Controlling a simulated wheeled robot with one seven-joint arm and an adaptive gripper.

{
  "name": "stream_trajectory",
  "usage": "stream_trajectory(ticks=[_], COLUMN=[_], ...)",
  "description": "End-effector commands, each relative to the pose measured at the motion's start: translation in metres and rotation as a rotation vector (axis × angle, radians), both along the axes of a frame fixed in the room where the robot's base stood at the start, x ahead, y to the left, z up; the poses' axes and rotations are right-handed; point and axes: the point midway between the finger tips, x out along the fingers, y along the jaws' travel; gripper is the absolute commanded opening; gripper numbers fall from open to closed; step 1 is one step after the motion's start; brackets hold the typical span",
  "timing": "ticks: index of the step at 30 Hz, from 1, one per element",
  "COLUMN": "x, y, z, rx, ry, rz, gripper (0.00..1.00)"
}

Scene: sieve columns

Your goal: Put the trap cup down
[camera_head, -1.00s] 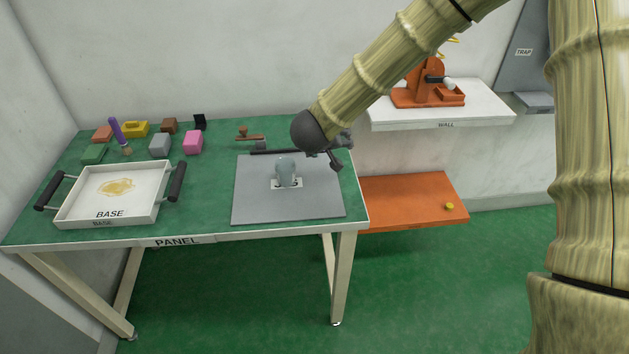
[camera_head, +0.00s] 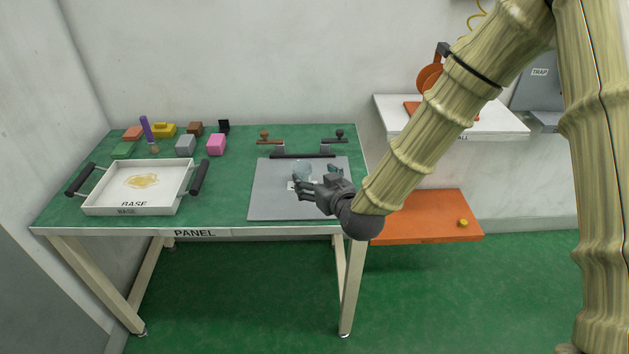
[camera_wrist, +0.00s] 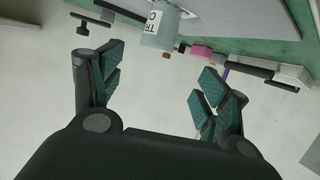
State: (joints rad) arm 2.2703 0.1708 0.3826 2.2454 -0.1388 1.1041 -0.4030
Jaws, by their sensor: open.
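The trap cup (camera_head: 302,169) is a pale blue-grey, see-through cup standing on the grey plate (camera_head: 270,207) on the green table. In the wrist view the cup (camera_wrist: 160,27) shows part of a white label and lies at the top, ahead of the fingertips. My gripper (camera_head: 301,186) is at the cup's near right side in the head view and partly covers its lower part. In the wrist view my gripper (camera_wrist: 158,75) has its two fingers wide apart, with nothing between them. The cup appears clear of the fingers.
A white tray (camera_head: 91,200) with a yellowish patch stands at the table's left. Several coloured blocks (camera_head: 215,145) and a purple-handled brush (camera_head: 146,129) lie behind it. An orange shelf (camera_head: 425,220) and a white wall shelf (camera_head: 500,123) are at right.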

Motion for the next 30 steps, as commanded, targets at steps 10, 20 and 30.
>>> stream_trajectory(ticks=[10, 20, 30], x=[0.035, 0.054, 0.088], y=[0.0, 0.01, 0.027], z=[-0.012, -0.019, -0.032], rx=[0.003, 0.003, 0.002], ry=[-0.001, -0.001, 0.0], rz=[-0.018, -0.014, -0.013], gripper=[0.75, 0.75, 0.75])
